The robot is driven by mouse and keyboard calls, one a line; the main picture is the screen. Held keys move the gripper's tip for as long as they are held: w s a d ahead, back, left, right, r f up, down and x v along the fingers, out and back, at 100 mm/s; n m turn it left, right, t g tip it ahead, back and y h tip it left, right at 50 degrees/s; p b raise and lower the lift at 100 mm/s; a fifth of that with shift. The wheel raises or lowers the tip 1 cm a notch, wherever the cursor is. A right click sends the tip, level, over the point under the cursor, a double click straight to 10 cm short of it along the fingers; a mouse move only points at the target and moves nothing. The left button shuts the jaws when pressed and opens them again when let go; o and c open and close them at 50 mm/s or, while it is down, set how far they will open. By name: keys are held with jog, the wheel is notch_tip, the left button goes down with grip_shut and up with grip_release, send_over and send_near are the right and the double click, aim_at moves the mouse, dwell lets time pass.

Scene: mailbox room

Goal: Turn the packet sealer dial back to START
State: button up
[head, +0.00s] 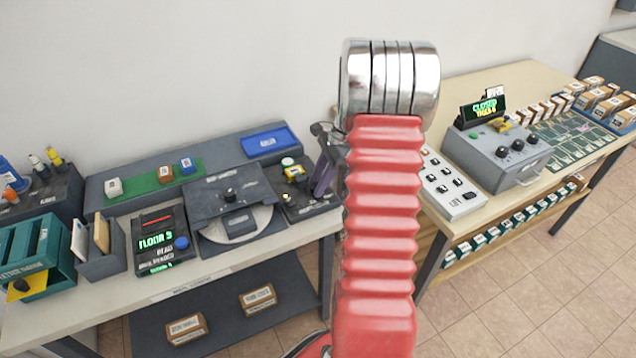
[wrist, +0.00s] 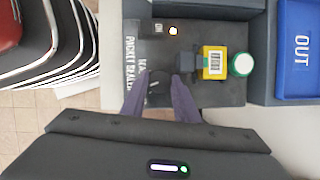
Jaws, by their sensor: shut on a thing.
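The packet sealer (wrist: 205,92) is a dark flat unit with its name in white letters, seen in the wrist view; it also stands at the right end of the left bench in the head view (head: 318,207). Its dark dial (wrist: 158,88) lies between the two purple fingers of my gripper (wrist: 160,82), which is shut on it. The dial's pointer and the START mark cannot be made out. A yellow packet (wrist: 213,63) with a barcode label and a round green-and-white piece (wrist: 242,64) are beside the dial. In the head view my gripper (head: 321,180) is partly hidden by my red arm.
A blue OUT tray (wrist: 298,45) is right of the sealer in the wrist view. A small lit lamp (wrist: 173,31) is on the sealer. In the head view, a dark plate device (head: 228,195) stands left of the sealer, and a second bench (head: 470,205) holds a grey button panel.

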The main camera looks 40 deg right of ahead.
jog(key=shift+d, duration=0.1)
jog(key=o, duration=1.1)
jog(key=shift+c, duration=0.2)
jog(key=v, duration=1.3)
jog(key=shift+r, duration=0.35)
